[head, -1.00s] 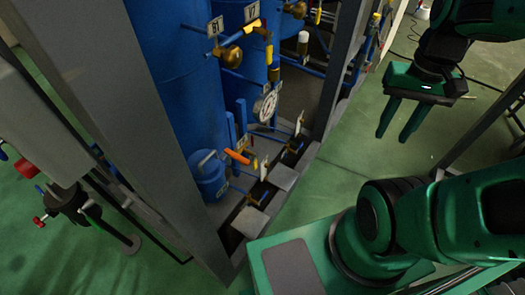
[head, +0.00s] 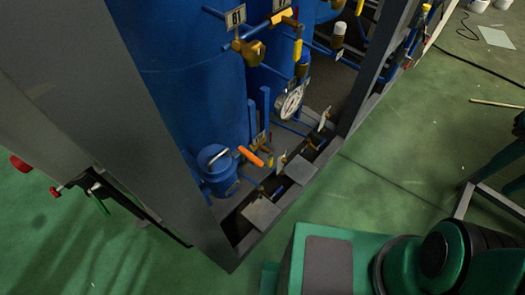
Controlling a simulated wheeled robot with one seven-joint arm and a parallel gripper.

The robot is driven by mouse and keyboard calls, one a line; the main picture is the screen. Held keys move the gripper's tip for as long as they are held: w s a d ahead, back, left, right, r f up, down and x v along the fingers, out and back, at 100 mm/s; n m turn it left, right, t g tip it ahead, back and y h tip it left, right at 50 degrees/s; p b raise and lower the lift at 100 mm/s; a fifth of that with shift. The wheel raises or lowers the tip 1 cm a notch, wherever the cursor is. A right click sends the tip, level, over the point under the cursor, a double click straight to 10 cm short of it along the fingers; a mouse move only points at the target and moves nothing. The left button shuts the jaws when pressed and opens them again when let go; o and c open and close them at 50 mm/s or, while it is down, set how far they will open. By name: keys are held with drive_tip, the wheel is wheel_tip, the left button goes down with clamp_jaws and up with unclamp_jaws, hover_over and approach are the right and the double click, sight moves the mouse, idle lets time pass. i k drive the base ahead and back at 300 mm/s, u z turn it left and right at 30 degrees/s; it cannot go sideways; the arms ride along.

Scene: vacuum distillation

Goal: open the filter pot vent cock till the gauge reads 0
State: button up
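The small blue pot (head: 218,172) with a rounded lid and a bail handle stands low inside the frame; it looks like the filter pot. A lever cock with an orange handle (head: 250,156) sits just right of its lid. I cannot tell for sure that this is the vent cock. A round white gauge (head: 289,102) is above and to the right, seen at a slant; its needle cannot be read. Small cocks with pale handles stand near it, one below the gauge (head: 281,162) and one to its right (head: 324,119). My gripper is out of view.
Large blue tanks (head: 185,70) stand behind the pot. A grey post (head: 130,130) rises at the left, close to the pot. Grey plates (head: 261,213) lie on the low frame sill in front. Green floor (head: 385,175) is open to the right. A red knob (head: 20,164) is at far left.

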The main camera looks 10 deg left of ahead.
sight(270, 160)
drive_tip(key=u, duration=0.05)
drive_tip(key=k, duration=1.8)
drive_tip(key=u, duration=1.15)
drive_tip(key=i, duration=1.5)
drive_tip(key=z, duration=0.05)
